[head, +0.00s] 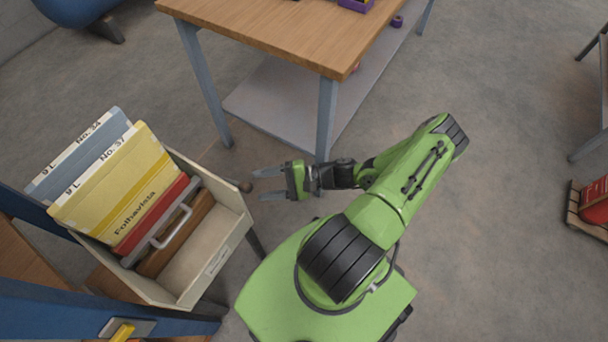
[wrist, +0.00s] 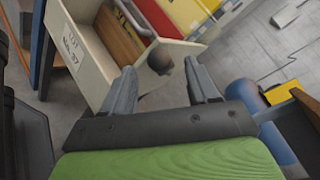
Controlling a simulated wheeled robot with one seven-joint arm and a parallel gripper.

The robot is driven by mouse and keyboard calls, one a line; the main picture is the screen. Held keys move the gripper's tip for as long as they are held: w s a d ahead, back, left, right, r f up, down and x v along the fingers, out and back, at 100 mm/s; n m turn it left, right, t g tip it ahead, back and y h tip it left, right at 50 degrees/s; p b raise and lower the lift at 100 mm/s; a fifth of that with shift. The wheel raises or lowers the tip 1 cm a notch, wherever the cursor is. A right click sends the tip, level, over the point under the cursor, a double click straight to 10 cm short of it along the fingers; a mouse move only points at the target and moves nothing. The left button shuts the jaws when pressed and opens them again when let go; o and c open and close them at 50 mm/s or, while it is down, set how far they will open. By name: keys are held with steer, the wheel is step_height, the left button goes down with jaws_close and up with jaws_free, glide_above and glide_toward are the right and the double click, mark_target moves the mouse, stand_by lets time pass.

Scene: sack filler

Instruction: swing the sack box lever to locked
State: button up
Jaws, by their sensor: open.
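The beige sack box (head: 225,240) stands at the left in the head view, and its labelled panel (wrist: 72,50) shows in the wrist view. A dark round knob (head: 246,187) sits at the box's right corner; it looks like the end of a lever. It also shows in the wrist view (wrist: 160,61), ahead of the fingertips. My gripper (head: 263,184) is open and empty, its fingers pointing left toward the knob. The knob lines up with the gap between the fingers and looks just beyond it. The lever's arm is mostly hidden, and no lock mark is legible.
Yellow and grey sacks (head: 115,185) and a red case with a grey handle (head: 160,225) stand in the box. A blue frame (head: 50,310) with a yellow handle (head: 123,332) is at lower left. A wooden table (head: 265,30) stands behind my arm.

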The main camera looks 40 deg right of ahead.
steer(key=p+v, duration=0.1)
steer(key=v, duration=1.1)
steer(key=shift+s+d, duration=0.15)
steer(key=shift+d, duration=0.05)
steer(key=shift+r, duration=0.1)
steer(key=a+r+n+g+h+p, duration=0.3)
steer(key=a+r+n+h, duration=0.1)
steer(key=r, duration=0.7)
steer(key=w+a+r+n+g+h+p, duration=0.1)
steer(key=a+r+n+g+h+p, duration=0.2)
steer(key=r, duration=0.8)
steer(key=a+r+n+g+h+p, duration=0.3)
steer(key=a+r+n+h, duration=0.1)
steer(key=r, duration=0.8)
steer(key=shift+w+a+n+h, duration=0.25)
steer(key=shift+a+n+h, duration=0.15)
steer(key=shift+n+h, duration=0.45)
steer(key=s+a+r+n+t+p, duration=0.2)
steer(key=s+a+r+t, duration=0.1)
steer(key=r, duration=0.4)
steer(key=s+t, duration=0.1)
steer(key=s, duration=0.1)
steer(key=shift+s+a+r+n, duration=0.25)
steer(key=shift+s+r+n, duration=0.1)
steer(key=shift+s+r, duration=0.05)
steer(key=shift+w+h, duration=0.1)
steer(key=shift+h, duration=0.15)
steer(key=shift+f, duration=0.1)
